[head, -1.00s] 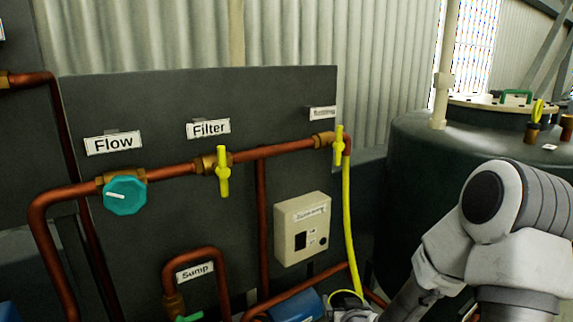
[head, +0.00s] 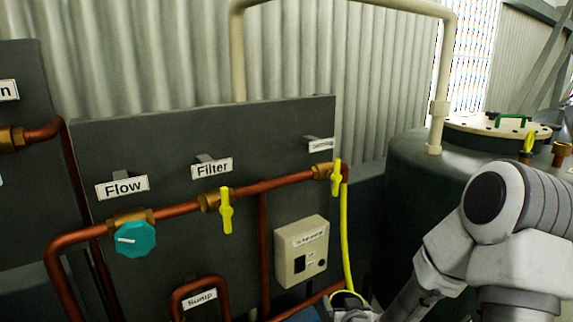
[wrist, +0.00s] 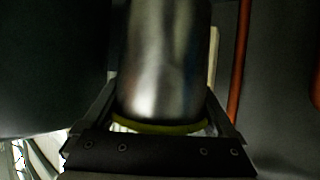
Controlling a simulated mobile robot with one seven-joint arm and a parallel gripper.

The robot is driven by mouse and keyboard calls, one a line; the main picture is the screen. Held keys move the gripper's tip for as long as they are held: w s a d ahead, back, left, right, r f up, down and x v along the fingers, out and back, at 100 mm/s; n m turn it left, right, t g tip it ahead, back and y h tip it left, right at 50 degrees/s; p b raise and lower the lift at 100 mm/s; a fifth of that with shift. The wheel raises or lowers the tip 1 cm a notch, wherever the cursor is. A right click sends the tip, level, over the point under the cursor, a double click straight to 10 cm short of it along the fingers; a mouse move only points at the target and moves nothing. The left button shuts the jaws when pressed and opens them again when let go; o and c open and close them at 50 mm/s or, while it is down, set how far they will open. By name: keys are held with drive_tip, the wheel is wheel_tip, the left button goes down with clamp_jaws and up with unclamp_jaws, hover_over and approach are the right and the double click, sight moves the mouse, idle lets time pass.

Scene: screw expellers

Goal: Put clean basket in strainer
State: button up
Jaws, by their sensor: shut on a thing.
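My gripper (wrist: 162,105) is shut on a shiny metal cylinder with a yellow-green rim, which looks like the basket (wrist: 165,60). One finger is on each side of it in the wrist view. I cannot tell from these frames whether the basket is clean. The strainer cannot be made out in either view.
A dark panel (head: 150,165) carries copper pipes, a teal Flow knob (head: 135,239), a yellow Filter valve (head: 226,211), another yellow valve (head: 337,178) with a yellow hose, and a control box (head: 301,251). A dark tank (head: 420,190) stands at right, behind my arm.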

idle(0.4)
drive_tip(key=s+f+n+g+y+b, duration=0.1)
drive_tip(key=s+f+n+y+b, duration=0.4)
drive_tip(key=f, duration=1.3)
drive_tip(key=w+f+n+g+y+b, duration=0.1)
drive_tip(key=f+n+y+b, duration=0.1)
drive_tip(key=f+b, duration=1.15)
drive_tip(key=shift+w+a+f, duration=0.65)
drive_tip(key=shift+a+f, duration=1.05)
drive_tip(key=shift+f, duration=0.75)
drive_tip(key=shift+w+a+f, duration=0.7)
drive_tip(key=shift+a+f, duration=0.95)
drive_tip(key=shift+f, duration=0.85)
drive_tip(key=shift+w+a+f, duration=0.65)
drive_tip(key=shift+a+f, duration=1.05)
drive_tip(key=shift+f, duration=0.75)
drive_tip(key=shift+f+b, duration=0.25)
drive_tip(key=shift+b, duration=0.05)
drive_tip(key=o, duration=1.1)
drive_tip(key=shift+r, duration=0.1)
